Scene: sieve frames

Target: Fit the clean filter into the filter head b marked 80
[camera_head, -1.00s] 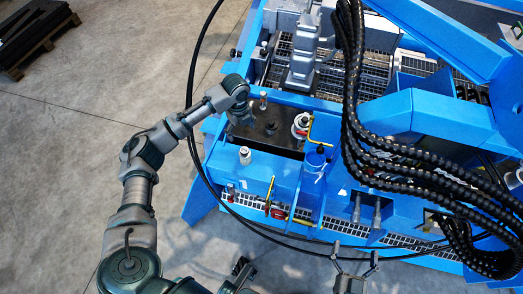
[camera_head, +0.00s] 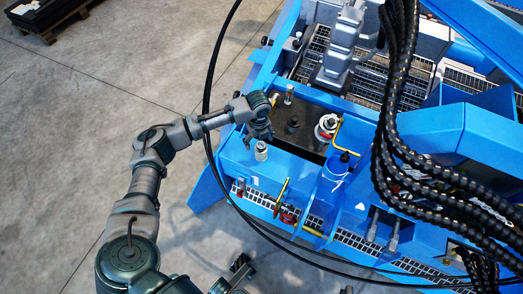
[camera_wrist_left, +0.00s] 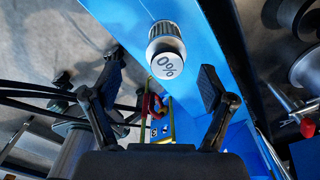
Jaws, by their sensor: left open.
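A metallic, ribbed filter with a pale cap marked "0%" (camera_wrist_left: 166,52) stands on the blue ledge in the left wrist view. In the head view it is the small white-topped cylinder (camera_head: 261,151). My left gripper (camera_head: 262,134) hangs just behind it, pointing down. In the wrist view my left gripper's fingers (camera_wrist_left: 161,80) are spread wide and empty, with the filter beyond them and not held. I cannot read a mark 80 on any filter head. Only a small tip of my right gripper (camera_head: 347,290) shows at the bottom edge.
A dark plate (camera_head: 300,108) carries a white and red round fitting (camera_head: 327,126) and a small upright cylinder (camera_head: 289,92). Thick black hoses (camera_head: 395,90) hang at right.

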